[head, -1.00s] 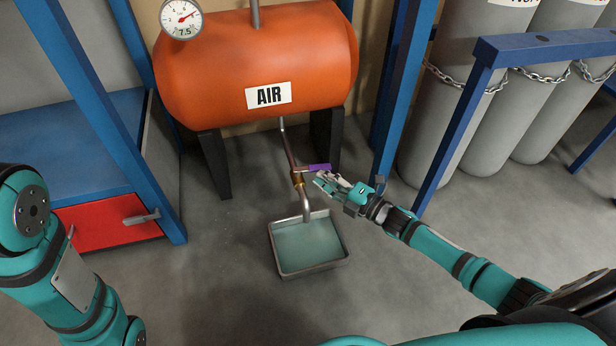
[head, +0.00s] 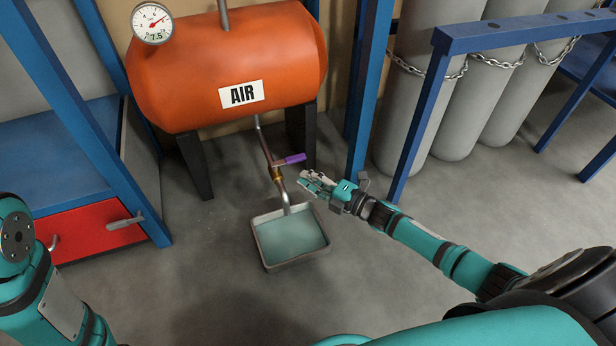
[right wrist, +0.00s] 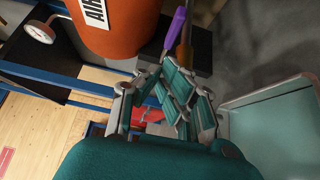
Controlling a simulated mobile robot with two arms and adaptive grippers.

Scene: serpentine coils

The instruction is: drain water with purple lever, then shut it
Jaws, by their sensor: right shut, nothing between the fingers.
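The purple lever (head: 291,159) sits on the drain pipe (head: 265,142) under the orange air tank (head: 228,65). It sticks out to the right, crosswise to the pipe. The pipe's outlet bends down over a metal tray (head: 263,250) holding bluish water. I cannot tell whether water is running. My right gripper (head: 304,180) is shut and empty, just below and right of the lever, apart from it. In the right wrist view, the lever (right wrist: 175,28) is beyond the closed fingers (right wrist: 176,95). My left gripper is out of view; only part of that arm shows.
The gauge (head: 152,23) on the tank reads about 7.5. A blue frame post (head: 368,90) and chained grey cylinders (head: 415,100) stand to the right. A blue bench with a red drawer (head: 90,230) is at left. The floor around the tray is clear.

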